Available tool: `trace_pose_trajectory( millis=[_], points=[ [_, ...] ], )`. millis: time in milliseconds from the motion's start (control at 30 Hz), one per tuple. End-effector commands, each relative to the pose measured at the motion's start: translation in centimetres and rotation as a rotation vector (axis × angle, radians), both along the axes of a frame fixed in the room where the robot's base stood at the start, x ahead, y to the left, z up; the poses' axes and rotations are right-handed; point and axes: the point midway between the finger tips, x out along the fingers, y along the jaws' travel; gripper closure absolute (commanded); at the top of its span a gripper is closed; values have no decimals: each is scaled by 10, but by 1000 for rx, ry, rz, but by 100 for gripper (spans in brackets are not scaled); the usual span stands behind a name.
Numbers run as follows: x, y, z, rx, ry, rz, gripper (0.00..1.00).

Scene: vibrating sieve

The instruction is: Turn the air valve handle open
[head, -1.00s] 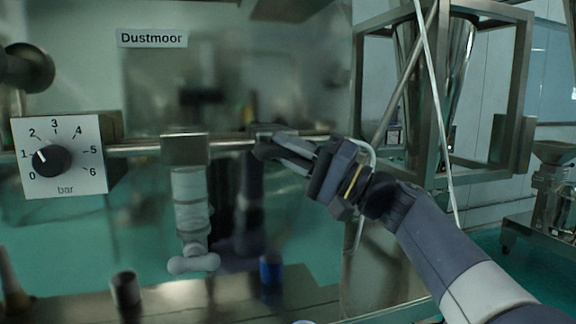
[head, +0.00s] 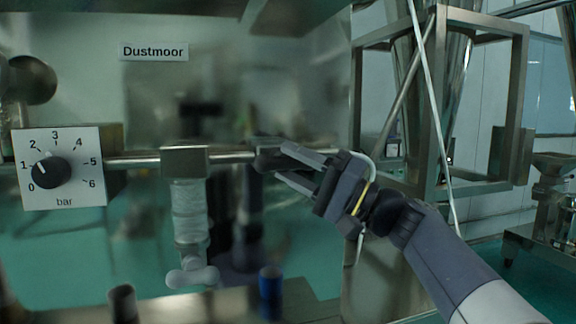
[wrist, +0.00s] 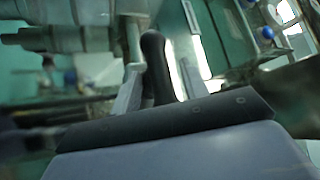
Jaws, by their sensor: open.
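A dark handle (head: 268,158) sits on the horizontal metal pipe (head: 232,157), right of a square metal block (head: 184,161). My gripper (head: 281,162) is open at its right, with its fingers pointing left toward it. In the wrist view the dark, rounded handle (wrist: 154,62) stands upright between the two open fingers of my gripper (wrist: 161,72). I cannot tell whether either finger touches it. Part of the valve body is hard to make out in the blur.
A pressure dial (head: 60,168) marked in bar is at left, its pointer near 1. A blue cup (head: 270,291) stands on the ledge below. A metal frame (head: 520,100) is at right.

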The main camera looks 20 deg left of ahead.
Motion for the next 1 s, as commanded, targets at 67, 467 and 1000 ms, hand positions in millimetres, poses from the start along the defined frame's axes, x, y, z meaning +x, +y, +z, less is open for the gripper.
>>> trace_pose_trajectory(
  millis=[67,467,1000],
  points=[
    [-1,-14,-9,0,0,-5,58],
    [-8,-79,-35,0,1,-2,58],
    [-9,-85,-36,0,-1,1,58]
  ],
)
